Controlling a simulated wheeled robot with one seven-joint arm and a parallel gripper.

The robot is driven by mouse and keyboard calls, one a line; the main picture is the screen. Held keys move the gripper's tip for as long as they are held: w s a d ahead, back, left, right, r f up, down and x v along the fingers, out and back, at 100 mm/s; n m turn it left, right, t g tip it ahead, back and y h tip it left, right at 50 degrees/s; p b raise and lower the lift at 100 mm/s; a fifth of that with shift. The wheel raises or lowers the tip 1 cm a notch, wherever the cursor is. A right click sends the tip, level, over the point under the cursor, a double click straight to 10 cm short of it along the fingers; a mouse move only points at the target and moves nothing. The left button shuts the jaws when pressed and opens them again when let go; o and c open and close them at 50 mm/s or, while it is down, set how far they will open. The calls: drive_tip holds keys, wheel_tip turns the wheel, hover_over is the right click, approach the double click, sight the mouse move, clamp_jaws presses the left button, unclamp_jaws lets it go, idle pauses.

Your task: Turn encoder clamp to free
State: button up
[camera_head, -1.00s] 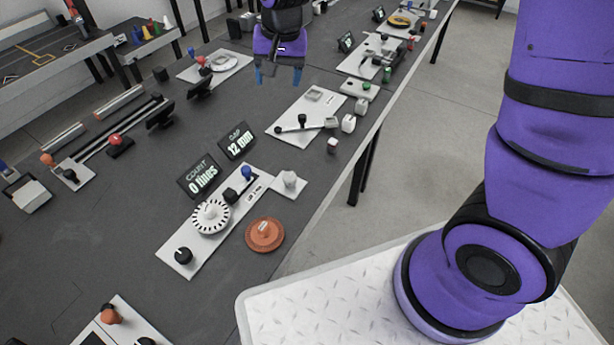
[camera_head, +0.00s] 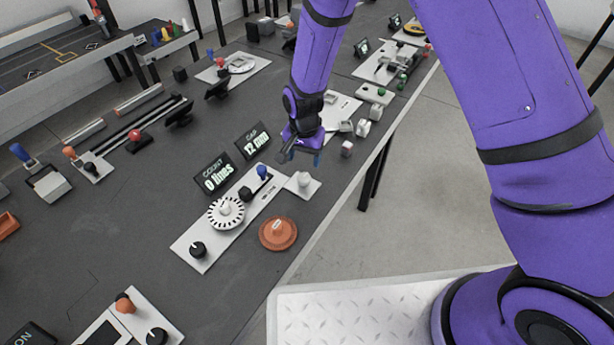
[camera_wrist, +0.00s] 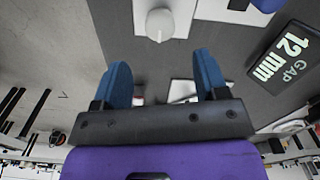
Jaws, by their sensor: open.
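The encoder panel (camera_head: 190,247) is a long white plate on the dark bench. It bears a white disc with black stripes (camera_head: 227,213), a black knob (camera_head: 197,249) at its near end, a black block (camera_head: 245,193) and a blue knob (camera_head: 262,171) near its far end. Which part is the clamp I cannot tell. My gripper (camera_head: 302,155) is open and empty, above the bench just beyond the panel's far end. In the wrist view its blue fingers (camera_wrist: 163,80) are wide apart. A white knob on a small plate (camera_wrist: 160,22) shows beyond them.
Displays read "COUNT 0 lines" (camera_head: 214,174) and "GAP 12 mm" (camera_head: 253,140) left of the panel. An orange disc (camera_head: 278,234) lies to its right, near the bench edge. Another white panel (camera_head: 340,110) stands behind my gripper.

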sight(304, 176)
wheel_tip(304, 176, down, 9)
drive_tip(key=shift+r, duration=0.2)
idle(0.3)
drive_tip(key=c, duration=0.9)
